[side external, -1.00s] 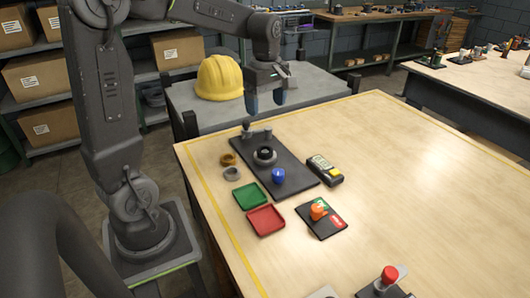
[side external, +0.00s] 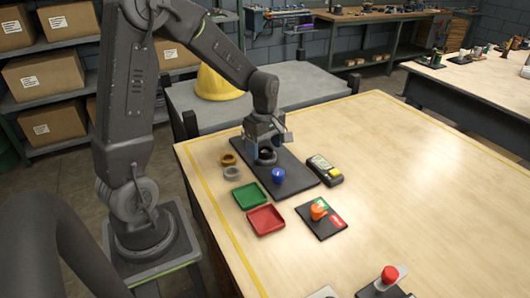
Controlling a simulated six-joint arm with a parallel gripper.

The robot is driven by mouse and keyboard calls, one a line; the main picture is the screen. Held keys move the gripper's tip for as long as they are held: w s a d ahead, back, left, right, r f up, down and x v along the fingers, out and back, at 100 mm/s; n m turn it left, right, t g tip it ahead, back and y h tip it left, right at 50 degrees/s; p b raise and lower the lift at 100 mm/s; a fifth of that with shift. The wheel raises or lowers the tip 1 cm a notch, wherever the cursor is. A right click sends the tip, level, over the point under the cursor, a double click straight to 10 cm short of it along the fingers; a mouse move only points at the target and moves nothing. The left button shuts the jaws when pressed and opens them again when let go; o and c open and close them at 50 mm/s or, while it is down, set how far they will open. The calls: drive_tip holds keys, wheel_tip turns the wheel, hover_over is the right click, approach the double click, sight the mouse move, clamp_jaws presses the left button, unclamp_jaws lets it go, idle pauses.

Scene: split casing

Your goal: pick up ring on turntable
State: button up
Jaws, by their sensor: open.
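My gripper (side external: 265,146) is open and low over the turntable (side external: 266,158) on the dark base plate. Its fingers come down around or beside the turntable; I cannot tell whether they touch anything. A dark ring shape shows at the turntable, partly hidden by the fingers, and I cannot make out its edges. A brass-coloured ring (side external: 228,160) and a grey ring (side external: 232,173) lie on the table to the left of the plate.
The dark base plate (side external: 297,180) carries a blue part (side external: 278,175). A green tray (side external: 249,196) and a red tray (side external: 266,220) lie in front. The table's right side is clear.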

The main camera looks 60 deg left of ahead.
drive_tip(key=shift+f, duration=0.35)
drive_tip(key=shift+c, duration=0.2)
drive_tip(key=c, duration=1.1)
drive_tip(key=shift+r, duration=0.1)
